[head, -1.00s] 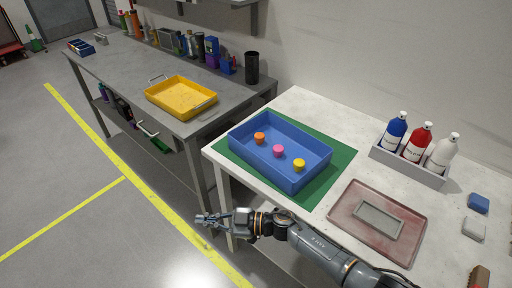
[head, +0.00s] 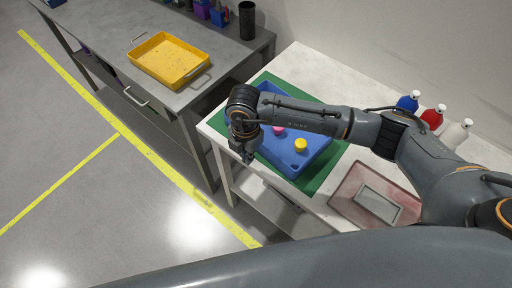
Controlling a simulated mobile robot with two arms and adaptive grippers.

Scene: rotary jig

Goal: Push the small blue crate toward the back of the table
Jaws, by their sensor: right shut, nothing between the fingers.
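The small blue crate (head: 312,161) sits on a green mat on the white table. A pink piece (head: 279,130) and a yellow piece (head: 301,145) show inside it. The orange piece seen before is hidden behind my arm. My right arm reaches from the right across the crate. My right gripper (head: 247,158) points down at the crate's near left side, shut and empty. I cannot tell whether it touches the crate's wall. My left gripper is not in view.
The green mat (head: 326,172) shows around the crate. A reddish tray (head: 348,196) lies to the right. Blue, red and white bottles (head: 432,117) stand behind my arm. A yellow tray (head: 168,60) sits on the grey bench to the left. White tabletop behind the crate is clear.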

